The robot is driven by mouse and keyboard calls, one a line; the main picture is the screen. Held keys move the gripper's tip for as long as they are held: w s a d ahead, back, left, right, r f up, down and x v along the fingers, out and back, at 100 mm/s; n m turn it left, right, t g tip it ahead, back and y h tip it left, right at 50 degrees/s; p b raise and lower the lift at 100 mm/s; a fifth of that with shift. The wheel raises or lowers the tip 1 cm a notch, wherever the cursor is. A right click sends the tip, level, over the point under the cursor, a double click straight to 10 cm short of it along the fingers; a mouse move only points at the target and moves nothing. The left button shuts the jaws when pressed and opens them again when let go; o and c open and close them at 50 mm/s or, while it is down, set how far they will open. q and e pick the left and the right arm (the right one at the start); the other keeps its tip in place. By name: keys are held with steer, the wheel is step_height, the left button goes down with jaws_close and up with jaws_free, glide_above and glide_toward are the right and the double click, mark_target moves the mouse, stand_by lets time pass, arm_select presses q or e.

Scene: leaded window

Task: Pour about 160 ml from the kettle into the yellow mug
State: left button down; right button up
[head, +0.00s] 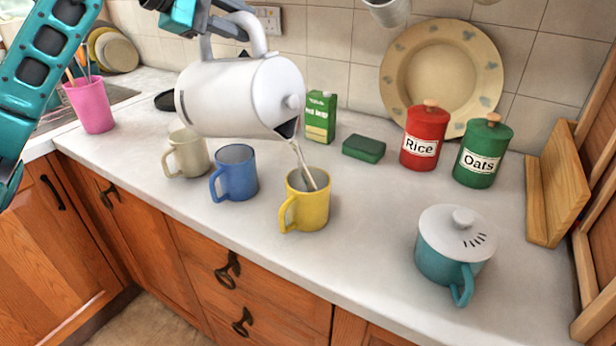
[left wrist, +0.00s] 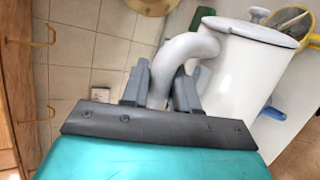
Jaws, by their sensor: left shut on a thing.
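A white kettle (head: 235,95) is in the air, tipped with its spout down to the right. A thin stream (head: 302,160) runs from the spout into the yellow mug (head: 308,208), which stands upright on the counter. The mug's fill level is hard to tell. My right gripper is not in view.
A blue mug (head: 238,178) and a cream mug (head: 188,157) stand left of the yellow mug. A green box (head: 320,117), green sponge (head: 364,149), red Rice jar (head: 425,138), green Oats jar (head: 482,152) and lidded teal pot (head: 447,262) are on the white counter (head: 375,235).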

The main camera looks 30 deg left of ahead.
arm_select(q)
steer(key=shift+r, duration=0.25)
steer(key=shift+n+h, duration=0.7)
steer(key=shift+n, duration=0.1)
steer(key=a, duration=0.1)
steer(key=a+r, duration=0.1)
steer(key=a, duration=0.1)
steer(key=a+r+p, duration=0.1)
steer(key=shift+w+a+r, duration=0.15)
steer(key=shift+w+a, duration=0.15)
steer(key=shift+a, duration=0.05)
steer(key=shift+a+f+n+t, duration=0.3)
steer(key=shift+a+f, duration=0.05)
steer(key=shift+a, duration=0.1)
steer(key=shift+w+a+f+h+b, duration=0.15)
steer(key=shift+a+h+b, duration=0.15)
steer(key=shift+h+b, duration=0.1)
steer(key=shift+a, duration=0.15)
steer(key=shift+a+n, duration=0.1)
steer(key=shift+n, duration=0.2)
